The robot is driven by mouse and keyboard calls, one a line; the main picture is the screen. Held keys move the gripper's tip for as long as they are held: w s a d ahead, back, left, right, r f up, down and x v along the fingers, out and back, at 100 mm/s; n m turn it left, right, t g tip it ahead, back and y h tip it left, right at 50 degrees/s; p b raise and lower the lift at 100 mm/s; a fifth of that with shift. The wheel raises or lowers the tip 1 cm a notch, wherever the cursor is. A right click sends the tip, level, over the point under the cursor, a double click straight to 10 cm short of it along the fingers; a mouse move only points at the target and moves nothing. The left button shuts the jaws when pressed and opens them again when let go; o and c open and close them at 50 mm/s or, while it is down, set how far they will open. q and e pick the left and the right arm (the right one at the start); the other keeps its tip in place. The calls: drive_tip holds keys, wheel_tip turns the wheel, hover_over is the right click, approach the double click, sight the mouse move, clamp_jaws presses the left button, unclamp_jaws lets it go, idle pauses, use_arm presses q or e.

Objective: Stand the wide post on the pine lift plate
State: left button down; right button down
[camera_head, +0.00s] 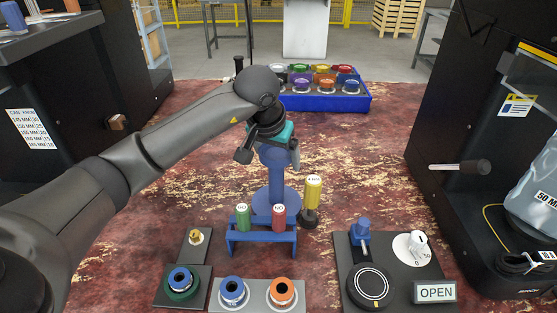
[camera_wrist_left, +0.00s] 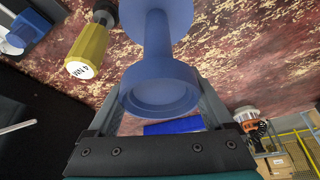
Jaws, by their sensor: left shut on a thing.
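My left gripper (camera_head: 269,153) is shut on a blue spool-shaped post (camera_head: 277,182), which I take as the wide post. It is upright, with a flared top and a wide round foot. The left wrist view shows the post (camera_wrist_left: 158,82) between the two fingers. Its foot is behind the blue rack, and I cannot tell whether it touches the surface. A dark green round plate (camera_head: 181,295) at the front left may be the pine lift plate; a blue ring (camera_head: 180,274) with a dark centre is on it. My right gripper is not in view.
A blue rack (camera_head: 262,237) holds a green handle (camera_head: 242,217) and a red handle (camera_head: 279,217). A yellow handle (camera_head: 313,192) stands right of it. Blue and orange rings (camera_head: 282,291) are in front. A dial panel (camera_head: 410,270) is right; a blue crate (camera_head: 330,102) is behind.

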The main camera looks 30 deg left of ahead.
use_arm(q)
drive_tip(key=shift+f, duration=0.1)
unclamp_jaws()
drive_tip(key=shift+f, duration=0.1)
idle(0.3)
